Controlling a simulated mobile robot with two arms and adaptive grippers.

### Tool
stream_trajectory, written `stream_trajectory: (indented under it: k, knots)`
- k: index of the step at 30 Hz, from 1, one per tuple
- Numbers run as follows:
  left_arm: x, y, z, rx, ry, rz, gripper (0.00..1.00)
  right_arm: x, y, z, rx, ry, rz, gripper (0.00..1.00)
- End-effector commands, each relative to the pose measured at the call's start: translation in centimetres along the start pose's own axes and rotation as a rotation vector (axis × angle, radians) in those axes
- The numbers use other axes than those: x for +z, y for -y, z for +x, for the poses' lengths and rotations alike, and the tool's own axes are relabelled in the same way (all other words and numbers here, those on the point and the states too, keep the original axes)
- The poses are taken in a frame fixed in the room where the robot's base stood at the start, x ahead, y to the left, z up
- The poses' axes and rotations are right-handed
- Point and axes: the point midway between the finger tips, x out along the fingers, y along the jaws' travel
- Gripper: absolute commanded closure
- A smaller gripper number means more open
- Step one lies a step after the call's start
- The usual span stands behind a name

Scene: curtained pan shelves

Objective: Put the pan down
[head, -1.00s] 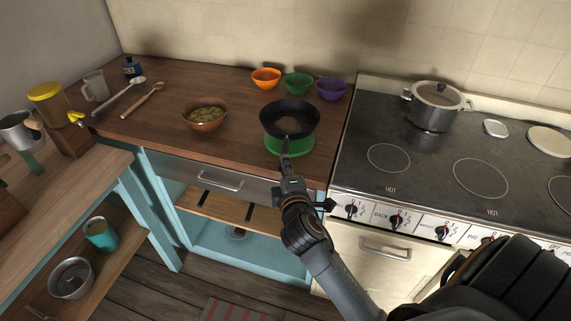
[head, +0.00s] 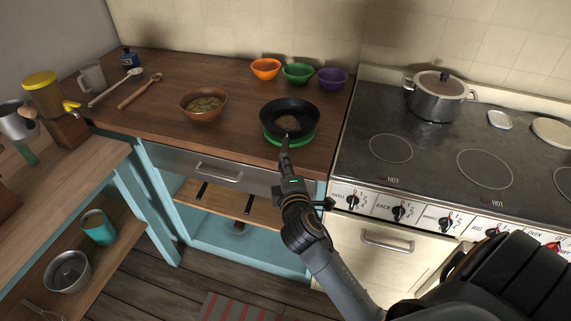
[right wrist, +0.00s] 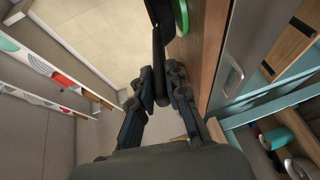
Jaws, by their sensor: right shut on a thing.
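The black pan (head: 282,110) is at the front of the wooden counter, with a brown patch of something in its bottom. A round green mat (head: 271,141) shows under it as a thin rim at the front and sides. The pan looks level and very close to the mat; I cannot tell whether they touch. My right gripper (head: 285,163) is shut on the pan's handle, which points to the front. The handle (right wrist: 159,45) runs up from my gripper (right wrist: 161,92) in the right wrist view, with the green mat (right wrist: 182,16) beside it. My left gripper is not in view.
A brown bowl of food (head: 203,103) stands left of the pan. Orange (head: 265,69), green (head: 298,73) and purple (head: 332,78) bowls stand behind it. The stove (head: 440,150), with a lidded pot (head: 440,98), is to the right. Bare counter lies between the brown bowl and pan.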

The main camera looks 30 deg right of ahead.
Motion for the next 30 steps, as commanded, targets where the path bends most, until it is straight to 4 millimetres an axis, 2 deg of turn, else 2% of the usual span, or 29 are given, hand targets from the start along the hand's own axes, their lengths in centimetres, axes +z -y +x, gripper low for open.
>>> stream_trajectory:
  k: [4,30]
  knots:
    - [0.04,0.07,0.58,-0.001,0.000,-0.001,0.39,0.00,0.45,0.12,0.007,-0.001,-0.002,1.00]
    - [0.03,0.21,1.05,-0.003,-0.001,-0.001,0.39,0.01,1.09,0.21,0.008,-0.002,-0.001,1.00]
